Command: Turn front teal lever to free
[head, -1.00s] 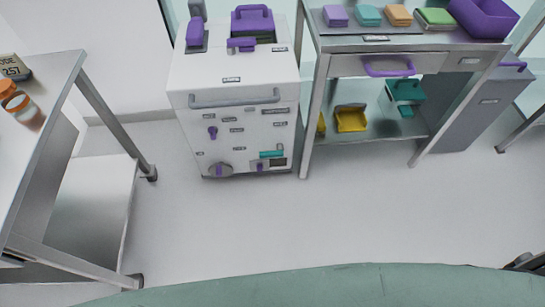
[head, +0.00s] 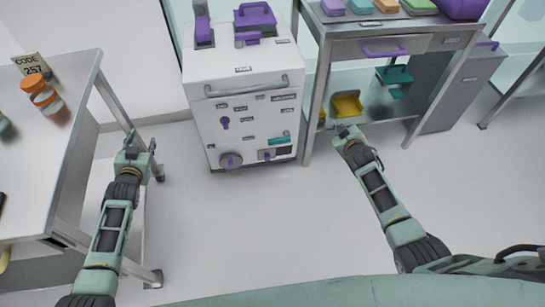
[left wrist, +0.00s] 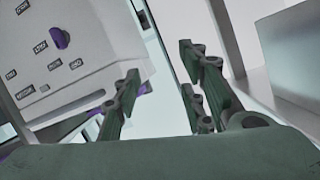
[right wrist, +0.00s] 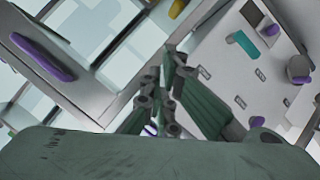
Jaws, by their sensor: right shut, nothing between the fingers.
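The front teal lever (head: 279,141) is a short bar lying roughly level, low on the right of the white cabinet's (head: 240,115) front. It also shows in the right wrist view (right wrist: 243,44), where the cabinet appears turned over. My right gripper (head: 345,133) is shut and empty, in front of the steel shelf unit, to the right of the lever and apart from it. My left gripper (head: 138,146) is open and empty, left of the cabinet near the steel table. Its spread fingers show in the left wrist view (left wrist: 158,85).
Purple knobs (head: 225,123) and a round purple dial (head: 231,160) sit on the same front, below a grey handle (head: 247,87). The shelf unit (head: 315,95) stands right of the cabinet, the steel table (head: 75,130) at left. The floor between my arms is clear.

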